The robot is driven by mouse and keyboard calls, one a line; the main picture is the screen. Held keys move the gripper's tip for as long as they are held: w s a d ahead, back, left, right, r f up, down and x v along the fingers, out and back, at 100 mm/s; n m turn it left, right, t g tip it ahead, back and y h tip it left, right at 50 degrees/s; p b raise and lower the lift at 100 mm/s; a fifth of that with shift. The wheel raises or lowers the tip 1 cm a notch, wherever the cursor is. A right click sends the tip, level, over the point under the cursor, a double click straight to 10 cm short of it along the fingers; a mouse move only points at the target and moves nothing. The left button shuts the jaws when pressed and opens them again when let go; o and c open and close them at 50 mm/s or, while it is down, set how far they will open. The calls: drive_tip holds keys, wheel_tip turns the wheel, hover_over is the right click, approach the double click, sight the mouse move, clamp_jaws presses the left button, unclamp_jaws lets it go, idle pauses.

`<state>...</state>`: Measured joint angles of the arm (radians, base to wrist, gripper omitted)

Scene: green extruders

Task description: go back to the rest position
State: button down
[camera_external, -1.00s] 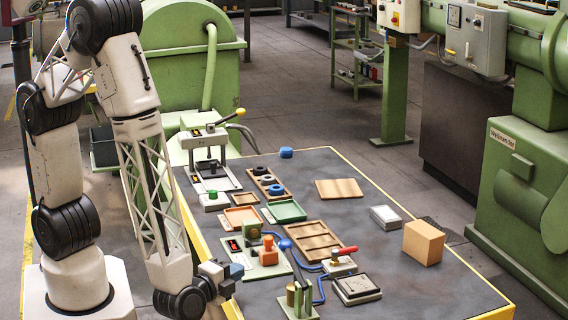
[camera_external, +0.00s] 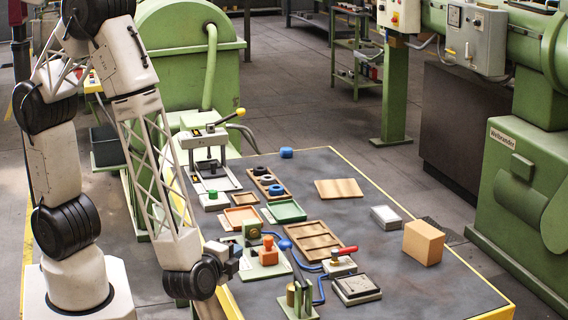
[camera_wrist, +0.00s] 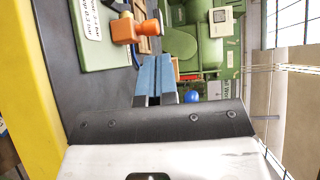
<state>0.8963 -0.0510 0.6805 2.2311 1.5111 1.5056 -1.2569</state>
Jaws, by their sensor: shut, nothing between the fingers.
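My gripper (camera_external: 236,250) is near the left front edge of the grey table (camera_external: 390,284), beside the green-based device with the orange handle (camera_external: 268,250). In the wrist view its two blue fingers (camera_wrist: 155,78) lie together with nothing between them. The orange handle (camera_wrist: 138,30) and its pale green base (camera_wrist: 98,32) show just past the fingers in that view, apart from them as far as I can tell.
The table holds a lever press (camera_external: 208,155), a green tray (camera_external: 286,211), a wooden tray (camera_external: 313,240), a red-handled device (camera_external: 341,261), a cardboard box (camera_external: 423,243) and a white box (camera_external: 385,217). A large green machine (camera_external: 535,190) stands at the right. Room above the table is clear.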

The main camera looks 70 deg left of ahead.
drive_tip(key=s+a+r+n+g+h, duration=0.1)
drive_tip(key=s+a+r+n+g, duration=0.15)
drive_tip(key=a+r+g, duration=0.5)
drive_tip(key=s+a+r+n+g, duration=0.25)
drive_tip(key=a+n+g, duration=0.2)
drive_tip(key=a, duration=0.55)
drive_tip(key=s+a+r+n+t+h, duration=0.1)
drive_tip(key=s+a+r+h, duration=0.1)
drive_tip(key=r+h, duration=0.3)
drive_tip(key=s+a+r+n+h, duration=0.2)
drive_tip(key=s+a+r+h, duration=0.1)
drive_tip(key=r, duration=0.5)
drive_tip(key=shift+s+r+t+h, duration=0.35)
drive_tip(key=shift+s+h, duration=0.35)
drive_tip(key=shift+h, duration=0.5)
